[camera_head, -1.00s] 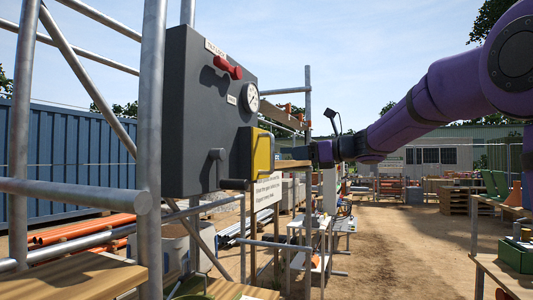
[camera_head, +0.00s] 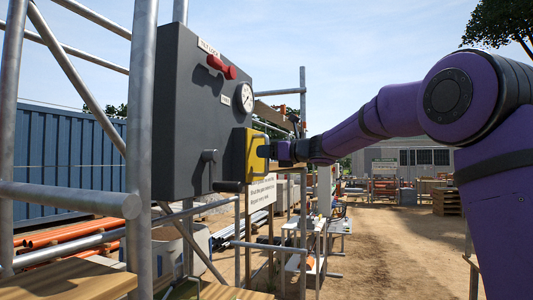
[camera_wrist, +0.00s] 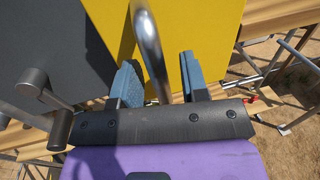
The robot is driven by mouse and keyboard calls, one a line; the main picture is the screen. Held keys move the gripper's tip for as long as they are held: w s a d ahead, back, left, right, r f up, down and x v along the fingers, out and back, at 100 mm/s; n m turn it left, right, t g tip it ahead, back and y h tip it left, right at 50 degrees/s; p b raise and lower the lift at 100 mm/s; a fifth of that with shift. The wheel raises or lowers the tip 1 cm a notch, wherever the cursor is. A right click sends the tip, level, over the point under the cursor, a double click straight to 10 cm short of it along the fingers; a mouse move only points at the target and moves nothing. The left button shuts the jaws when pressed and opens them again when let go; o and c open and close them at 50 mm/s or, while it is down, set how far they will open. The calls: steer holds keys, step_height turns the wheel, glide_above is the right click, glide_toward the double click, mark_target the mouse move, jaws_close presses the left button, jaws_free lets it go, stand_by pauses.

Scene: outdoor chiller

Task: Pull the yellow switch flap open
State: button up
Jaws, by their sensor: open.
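The yellow switch flap (camera_head: 251,155) is on the lower right of a dark grey panel (camera_head: 180,120). It looks shut in the head view. In the wrist view the yellow flap face (camera_wrist: 205,40) fills the upper middle, with a curved metal handle (camera_wrist: 147,35) standing out from it. My gripper (camera_wrist: 158,84) is open, with a blue finger on each side of the handle's lower part. I cannot tell whether either finger touches it.
The panel also carries a red lever (camera_head: 221,67), a round gauge (camera_head: 244,97) and a grey crank handle (camera_head: 209,156), which shows at left in the wrist view (camera_wrist: 42,95). Scaffold poles (camera_head: 141,120) stand left. Open sandy ground lies right.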

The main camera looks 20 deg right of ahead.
steer(key=shift+w+a, duration=0.1)
steer(key=shift+c, duration=0.3)
jaws_close()
